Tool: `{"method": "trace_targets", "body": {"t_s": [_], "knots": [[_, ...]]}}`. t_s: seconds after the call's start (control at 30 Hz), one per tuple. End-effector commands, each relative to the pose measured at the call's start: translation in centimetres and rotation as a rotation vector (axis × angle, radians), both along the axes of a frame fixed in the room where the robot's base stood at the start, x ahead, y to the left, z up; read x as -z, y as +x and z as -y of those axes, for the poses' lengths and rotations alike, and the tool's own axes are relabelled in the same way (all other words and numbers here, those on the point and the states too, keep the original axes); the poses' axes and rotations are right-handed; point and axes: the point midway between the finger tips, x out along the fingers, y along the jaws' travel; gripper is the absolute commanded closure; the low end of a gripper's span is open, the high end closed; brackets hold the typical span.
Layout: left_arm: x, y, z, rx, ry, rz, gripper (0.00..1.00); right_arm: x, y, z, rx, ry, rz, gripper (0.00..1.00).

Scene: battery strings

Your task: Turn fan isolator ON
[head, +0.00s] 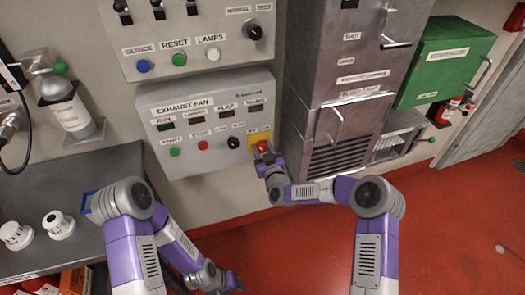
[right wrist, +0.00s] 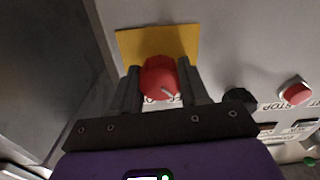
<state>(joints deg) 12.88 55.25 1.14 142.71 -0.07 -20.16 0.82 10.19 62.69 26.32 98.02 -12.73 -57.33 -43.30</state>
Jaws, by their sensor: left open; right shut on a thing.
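The fan isolator is a red rotary knob (head: 262,146) on a yellow plate (head: 255,138) at the lower right of the grey exhaust fan panel (head: 205,105). In the right wrist view, the red knob (right wrist: 160,78) sits between the two fingers of my right gripper (right wrist: 159,88), which is shut on it. A white mark on the knob points to the lower right there. Lettering near it is partly hidden by the gripper. My right gripper (head: 266,157) reaches the panel from the right. My left gripper (head: 228,284) is open and empty, low over the floor.
Green, red and black controls (head: 202,145) line the panel left of the isolator. A grey locker (head: 335,115) stands to its right. A dark bench (head: 60,195) with white detectors (head: 58,225) is at the left. The red floor (head: 455,220) is clear at the right.

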Motion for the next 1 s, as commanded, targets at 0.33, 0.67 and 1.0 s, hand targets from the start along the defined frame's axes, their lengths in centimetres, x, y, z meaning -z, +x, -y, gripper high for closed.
{"method": "trace_targets", "body": {"t_s": [0.33, 0.67, 1.0], "knots": [[3.2, 0.0, 0.0, 0.000, 0.000, 0.000, 0.57, 0.4, 0.0, 0.0, 0.000, 0.270, -0.088, 0.86], [4.9, 0.0, 0.0, 0.000, 0.000, 0.000, 0.57, 0.3, -0.1, 0.0, 0.000, 0.569, -0.187, 0.86], [5.1, 0.0, 0.0, 0.000, 0.000, 0.000, 0.57, 0.2, -0.1, -0.1, 0.000, 0.877, -0.290, 0.86]]}}
